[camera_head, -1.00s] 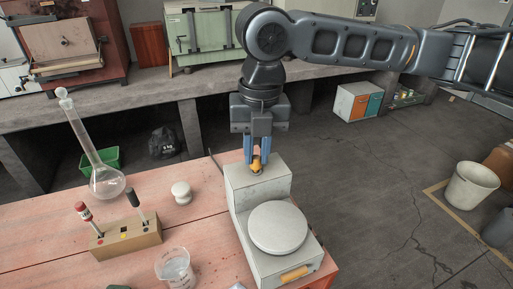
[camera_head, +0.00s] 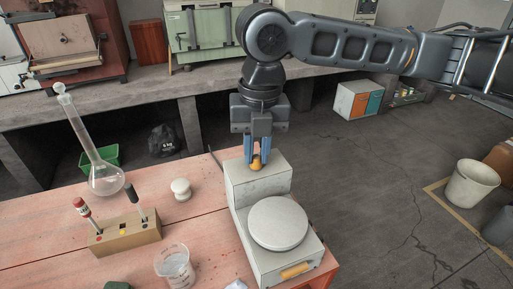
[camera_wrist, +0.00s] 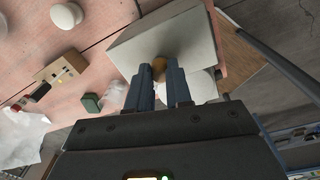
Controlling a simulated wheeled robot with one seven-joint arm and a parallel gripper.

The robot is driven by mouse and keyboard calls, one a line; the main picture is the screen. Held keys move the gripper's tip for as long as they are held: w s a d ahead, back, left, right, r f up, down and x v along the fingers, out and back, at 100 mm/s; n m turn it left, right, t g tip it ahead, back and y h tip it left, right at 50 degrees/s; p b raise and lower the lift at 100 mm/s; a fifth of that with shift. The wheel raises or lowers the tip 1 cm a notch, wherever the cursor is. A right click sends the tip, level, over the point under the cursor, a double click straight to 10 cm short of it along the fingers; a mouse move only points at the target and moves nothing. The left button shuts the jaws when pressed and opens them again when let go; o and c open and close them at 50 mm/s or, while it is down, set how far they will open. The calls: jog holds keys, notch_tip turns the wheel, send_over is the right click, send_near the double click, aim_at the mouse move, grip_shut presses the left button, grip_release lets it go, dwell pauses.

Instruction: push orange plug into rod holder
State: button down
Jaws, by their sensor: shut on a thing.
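The orange plug (camera_head: 256,164) is between the blue fingertips of my gripper (camera_head: 257,155), which is shut on it. The plug is at the top of the raised back block of a grey stirrer-like device (camera_head: 258,187). In the wrist view, the plug (camera_wrist: 158,68) shows as a brownish-orange knob between the fingertips (camera_wrist: 166,76), against the block's pale face (camera_wrist: 165,35). My gripper points straight down over the block. The rod holder's opening is not visible under the plug, so I cannot tell how deep the plug sits.
A round plate (camera_head: 278,223) is on the device's front. To the left on the red bench stand a flask (camera_head: 106,179), a wooden marker stand (camera_head: 125,236), a white knob-like piece (camera_head: 181,190) and a clear beaker (camera_head: 174,264). The bench's right edge is close to the device.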

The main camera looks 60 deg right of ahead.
aim_at(256, 156)
jog(key=c, duration=1)
grip_release()
jog(key=shift+o, duration=0.7)
jog(key=o, duration=0.3)
jog(key=shift+r, duration=0.1)
jog(key=shift+r+p, duration=2.05)
jog(key=shift+r, duration=1.35)
